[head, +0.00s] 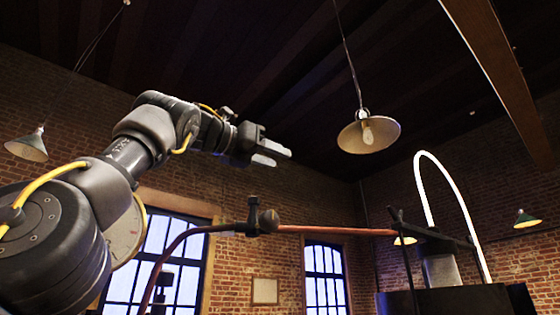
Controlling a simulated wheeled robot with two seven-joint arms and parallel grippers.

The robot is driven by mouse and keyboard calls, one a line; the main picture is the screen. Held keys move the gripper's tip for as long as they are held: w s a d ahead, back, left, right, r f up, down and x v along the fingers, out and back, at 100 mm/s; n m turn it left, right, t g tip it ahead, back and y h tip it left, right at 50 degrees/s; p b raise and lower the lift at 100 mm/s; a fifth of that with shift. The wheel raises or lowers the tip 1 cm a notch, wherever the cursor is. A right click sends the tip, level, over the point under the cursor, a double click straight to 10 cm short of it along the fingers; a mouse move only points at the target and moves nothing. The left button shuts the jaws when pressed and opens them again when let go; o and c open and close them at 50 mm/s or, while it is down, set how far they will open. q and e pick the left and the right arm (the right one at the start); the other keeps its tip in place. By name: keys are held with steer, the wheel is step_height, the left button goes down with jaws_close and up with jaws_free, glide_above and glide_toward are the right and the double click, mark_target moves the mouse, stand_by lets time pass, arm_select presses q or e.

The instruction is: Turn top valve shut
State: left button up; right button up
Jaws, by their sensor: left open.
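My left gripper (281,157) is raised in the upper middle of the head view, pointing right. Its two pale fingers are apart with nothing between them. Below it, a dark fitting with a rounded knob (268,221) sits where a dark curved pipe meets a reddish horizontal pipe (335,230). This looks like a valve, but I cannot tell whether it is the top one or how far it is turned. The gripper appears above the fitting in the picture and is not touching it. My right gripper is not in view.
At the right, a dark apparatus (440,300) carries a grey cylinder (441,268), thin dark rods and a glowing white arched tube (447,181). A lamp (368,133) hangs right of the gripper. Brick walls and windows (325,275) stand behind. Space around the gripper looks open.

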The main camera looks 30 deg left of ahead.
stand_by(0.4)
arm_select(q)
steer(key=b+v, duration=0.3)
steer(key=v, duration=0.8)
steer(key=shift+a, duration=0.15)
steer(key=shift+w, duration=0.15)
